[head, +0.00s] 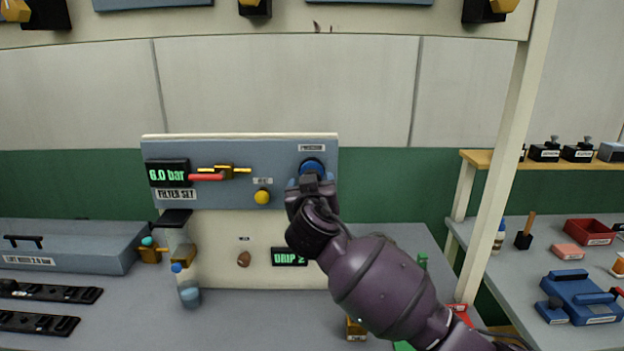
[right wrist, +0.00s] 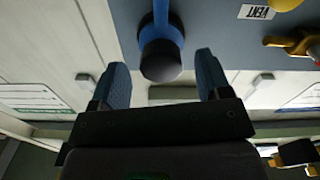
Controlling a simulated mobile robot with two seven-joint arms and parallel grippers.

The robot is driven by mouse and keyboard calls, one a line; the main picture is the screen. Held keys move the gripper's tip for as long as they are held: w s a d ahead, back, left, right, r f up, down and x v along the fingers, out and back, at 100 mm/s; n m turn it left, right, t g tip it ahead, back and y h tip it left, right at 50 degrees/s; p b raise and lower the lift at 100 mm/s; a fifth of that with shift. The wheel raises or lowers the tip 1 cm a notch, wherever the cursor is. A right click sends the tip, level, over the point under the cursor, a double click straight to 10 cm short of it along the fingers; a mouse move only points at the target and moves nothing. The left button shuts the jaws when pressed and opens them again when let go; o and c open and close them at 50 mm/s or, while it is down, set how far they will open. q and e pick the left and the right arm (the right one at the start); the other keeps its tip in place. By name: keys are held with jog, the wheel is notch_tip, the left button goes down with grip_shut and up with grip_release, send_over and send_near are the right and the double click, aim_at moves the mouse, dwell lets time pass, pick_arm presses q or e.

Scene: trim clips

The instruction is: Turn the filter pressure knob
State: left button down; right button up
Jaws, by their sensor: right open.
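The blue pressure knob (head: 312,166) is at the upper right of the blue-grey panel (head: 270,190), under a small label. My right gripper (head: 311,184) is in front of it and hides its lower part. In the right wrist view the knob (right wrist: 160,62) shows a blue body and a dark round end. It lies between the two blue fingertips of my open right gripper (right wrist: 162,68), with gaps on both sides. Whether anything touches is not clear. The filter set display (head: 168,173) reads 6.0 bar. My left gripper is out of view.
A red-handled yellow valve (head: 222,173) and a yellow vent knob (head: 262,196) are left of the pressure knob. Below are a brown knob (head: 244,259) and a drip display (head: 289,257). A bottle (head: 187,285) stands at the panel's lower left. A post (head: 505,150) rises at right.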

jog(key=shift+w, duration=0.85)
jog(key=c, duration=0.9)
